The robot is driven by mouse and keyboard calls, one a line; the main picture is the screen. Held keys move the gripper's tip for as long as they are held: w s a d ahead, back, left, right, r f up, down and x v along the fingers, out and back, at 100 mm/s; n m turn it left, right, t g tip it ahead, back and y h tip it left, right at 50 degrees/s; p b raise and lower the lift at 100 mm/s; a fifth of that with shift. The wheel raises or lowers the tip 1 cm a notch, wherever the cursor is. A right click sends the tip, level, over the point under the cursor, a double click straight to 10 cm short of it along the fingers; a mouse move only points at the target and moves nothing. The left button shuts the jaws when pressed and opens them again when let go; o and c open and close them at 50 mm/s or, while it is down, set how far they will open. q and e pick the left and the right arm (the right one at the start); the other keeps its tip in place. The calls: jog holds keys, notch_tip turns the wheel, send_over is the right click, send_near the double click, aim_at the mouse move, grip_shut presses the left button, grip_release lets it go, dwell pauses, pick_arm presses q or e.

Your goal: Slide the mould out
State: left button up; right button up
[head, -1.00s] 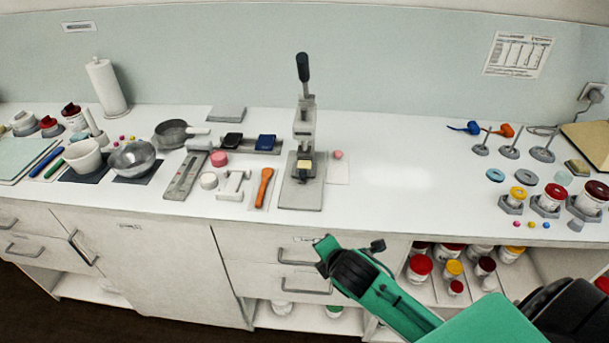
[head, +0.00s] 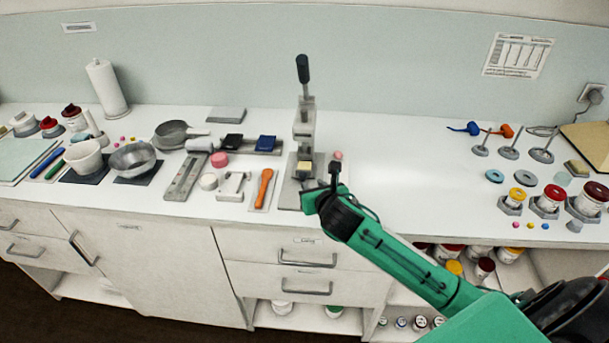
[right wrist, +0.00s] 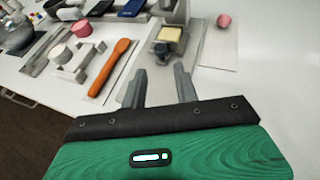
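The mould (right wrist: 169,34) is a small block with a pale yellow top and a dark grey knob (right wrist: 165,50) on its near side. It sits on the grey base of the upright hand press; it also shows in the head view (head: 304,167). My right gripper (right wrist: 160,72) is open and empty, its two fingers apart and pointing toward the knob from the near side, short of it. In the head view the right gripper (head: 325,190) is at the counter's front edge, in front of the press. My left gripper is out of view.
The press (head: 304,125) has a tall lever with a dark handle. An orange spatula (right wrist: 113,67) lies left of it, and a pink piece (right wrist: 224,20) on a white sheet lies right. Jars and stands fill the right end; the counter (head: 410,170) between is clear.

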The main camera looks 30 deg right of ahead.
aim_at(303, 175)
jog(key=p+x, duration=0.1)
jog(key=x, duration=0.8)
jog(key=shift+w+f, duration=0.1)
jog(key=shift+w, duration=0.1)
jog(key=shift+c, duration=0.4)
grip_shut()
jog(key=shift+s, duration=0.1)
